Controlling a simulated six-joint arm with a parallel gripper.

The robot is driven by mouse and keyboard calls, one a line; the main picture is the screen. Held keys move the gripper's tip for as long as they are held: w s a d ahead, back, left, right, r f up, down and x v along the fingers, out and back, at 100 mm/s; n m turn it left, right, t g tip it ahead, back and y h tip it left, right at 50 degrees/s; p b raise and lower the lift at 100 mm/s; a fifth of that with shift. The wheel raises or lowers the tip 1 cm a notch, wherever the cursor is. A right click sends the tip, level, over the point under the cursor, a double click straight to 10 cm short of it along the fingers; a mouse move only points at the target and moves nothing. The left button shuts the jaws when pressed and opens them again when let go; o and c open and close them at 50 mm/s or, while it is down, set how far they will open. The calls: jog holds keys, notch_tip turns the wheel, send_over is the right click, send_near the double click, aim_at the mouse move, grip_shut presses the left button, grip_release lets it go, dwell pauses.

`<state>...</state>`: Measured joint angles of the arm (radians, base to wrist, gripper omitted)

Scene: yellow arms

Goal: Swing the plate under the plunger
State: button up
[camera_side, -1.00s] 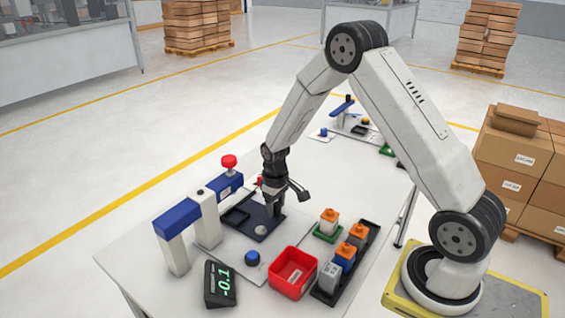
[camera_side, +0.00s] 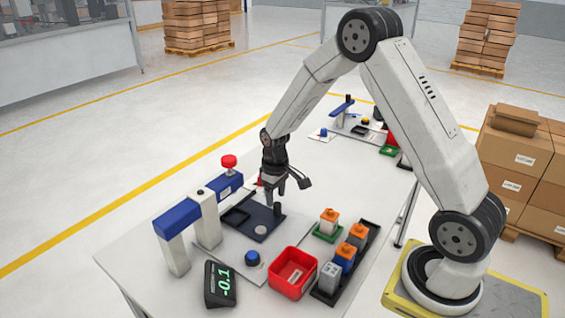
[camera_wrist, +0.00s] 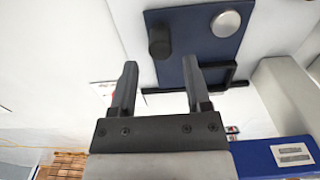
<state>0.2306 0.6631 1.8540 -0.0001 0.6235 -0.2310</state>
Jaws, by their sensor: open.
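The dark navy plate (camera_side: 265,216) lies on a light base panel, with a silver disc (camera_side: 261,230), a black upright peg (camera_side: 278,209) and a black square frame (camera_side: 236,215). The plate (camera_wrist: 200,40), peg (camera_wrist: 160,42) and disc (camera_wrist: 225,23) also show in the wrist view. The press has a blue beam (camera_side: 181,215) and a red knob (camera_side: 229,161) at its far end; the plunger tip beneath is hard to make out. The frame lies just right of that end. My gripper (camera_side: 275,199) is open and empty, above the plate near the peg.
A red bin (camera_side: 293,287), a blue button (camera_side: 252,258) and a display reading -0.1 (camera_side: 220,284) stand in front. A black tray (camera_side: 326,297) with several coloured blocks and a green tray (camera_side: 327,236) with an orange-topped block are at right.

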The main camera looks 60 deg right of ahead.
jog(key=shift+r, duration=1.8)
jog(key=shift+s+a+r, duration=0.15)
jog(key=shift+s+a, duration=0.05)
jog(key=s+a+r+t, duration=0.2)
jog(key=s+a+r, duration=0.2)
jog(key=s+a, duration=0.5)
jog(key=s, duration=0.5)
jog(key=shift+s+a+t, duration=0.25)
jog(key=shift+a+t, duration=0.05)
jog(key=shift+a, duration=0.05)
jog(key=shift+o, duration=0.2)
